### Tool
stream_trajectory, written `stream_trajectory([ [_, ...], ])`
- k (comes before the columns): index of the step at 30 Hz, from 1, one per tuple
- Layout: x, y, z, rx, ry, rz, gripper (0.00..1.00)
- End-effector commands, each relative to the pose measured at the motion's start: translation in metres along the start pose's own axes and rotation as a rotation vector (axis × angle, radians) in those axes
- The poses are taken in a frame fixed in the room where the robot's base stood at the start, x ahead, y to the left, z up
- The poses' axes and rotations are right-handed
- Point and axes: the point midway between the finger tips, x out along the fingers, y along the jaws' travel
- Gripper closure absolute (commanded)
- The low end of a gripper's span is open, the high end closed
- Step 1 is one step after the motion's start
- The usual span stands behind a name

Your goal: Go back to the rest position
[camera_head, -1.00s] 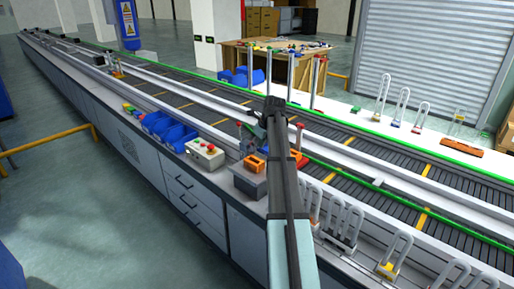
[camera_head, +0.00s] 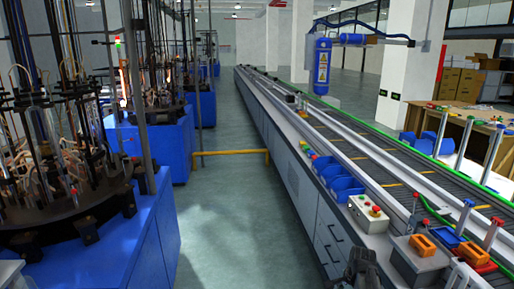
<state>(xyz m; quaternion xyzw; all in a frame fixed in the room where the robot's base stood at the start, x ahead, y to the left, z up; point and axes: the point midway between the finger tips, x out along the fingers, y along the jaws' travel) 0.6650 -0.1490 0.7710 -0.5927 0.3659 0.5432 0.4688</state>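My gripper (camera_head: 364,266) shows only as a dark shape at the bottom edge of the head view, beside the front of the workbench. Its fingers cannot be made out, so I cannot tell whether it is open or shut. No held object can be made out. The workbench (camera_head: 318,215) with its conveyor (camera_head: 385,170) runs away from me on the right.
On the bench are a control box (camera_head: 369,212) with a red button, blue bins (camera_head: 343,187) and orange blocks (camera_head: 423,244). Blue-based machines (camera_head: 130,240) stand on the left. A yellow rail (camera_head: 230,153) crosses the open floor (camera_head: 235,215) between.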

Motion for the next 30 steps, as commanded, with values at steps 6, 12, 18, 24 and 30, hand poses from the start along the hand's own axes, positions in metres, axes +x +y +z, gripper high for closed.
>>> stream_trajectory([
  [6, 0.048, 0.053, 0.102, -0.596, -0.019, 0.078, 0.56],
  [12, 0.068, 0.089, 0.153, -0.973, -0.044, 0.122, 0.56],
  [18, 0.080, 0.123, 0.191, -1.284, -0.073, 0.157, 0.56],
  [24, 0.111, 0.153, 0.195, -1.262, -0.140, 0.204, 0.56],
  [30, 0.142, 0.199, 0.206, -1.250, -0.222, 0.264, 0.56],
])
